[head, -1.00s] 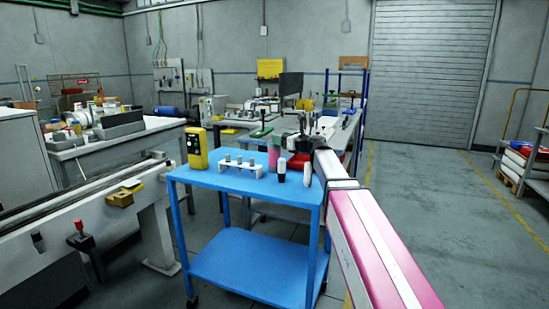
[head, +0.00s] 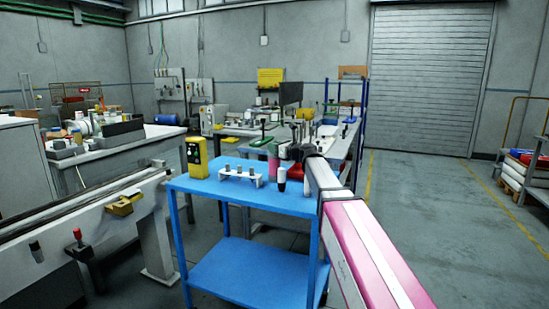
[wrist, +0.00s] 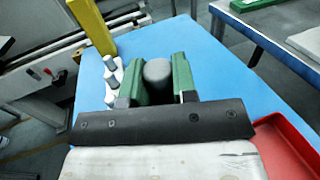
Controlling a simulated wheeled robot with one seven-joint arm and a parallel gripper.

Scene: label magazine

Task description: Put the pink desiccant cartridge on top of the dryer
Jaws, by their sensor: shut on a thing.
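The pink desiccant cartridge (head: 272,163) shows in the head view at the back of the blue cart's top, right of the white rack. My gripper (head: 275,149) is there, reaching in from the right. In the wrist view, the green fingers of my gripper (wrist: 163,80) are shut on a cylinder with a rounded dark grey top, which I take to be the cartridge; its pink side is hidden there. Whether its base touches the cart cannot be told. I cannot tell which thing is the dryer.
A red tray (wrist: 290,145) lies right of my gripper.

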